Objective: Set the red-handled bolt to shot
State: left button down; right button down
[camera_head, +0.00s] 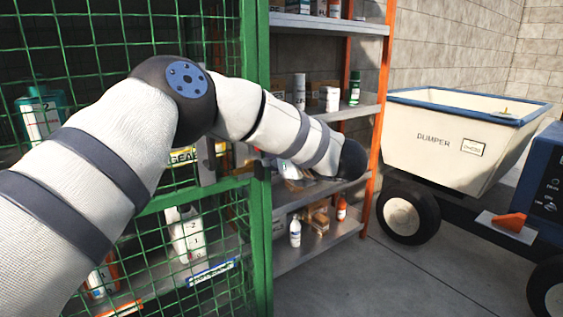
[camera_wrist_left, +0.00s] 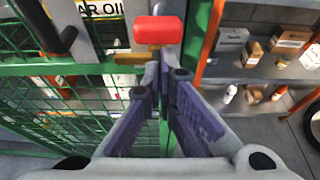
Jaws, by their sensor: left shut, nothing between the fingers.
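The red handle (camera_wrist_left: 160,30) of the bolt stands just beyond my left gripper in the left wrist view. A yellow-brown bar (camera_wrist_left: 138,58), which looks like part of the bolt, lies below it across the green gate frame. My left gripper (camera_wrist_left: 166,76) is shut and empty, with its fingertips just below the handle; I cannot tell if they touch it. In the head view my left arm reaches across the green mesh gate (camera_head: 150,198), and the bolt and gripper are mostly hidden there. How far the bolt is slid cannot be told. My right gripper is not in view.
Right of the green gate post (camera_head: 257,60) stands an orange-framed shelf rack (camera_head: 325,243) with bottles and boxes. A cream dumper skip (camera_head: 450,140) on wheels is further right. Containers stand behind the mesh. The concrete floor before the rack is clear.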

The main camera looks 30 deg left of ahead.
pick_arm(q)
jog(key=shift+a+f, duration=0.1)
jog(key=shift+a, duration=0.1)
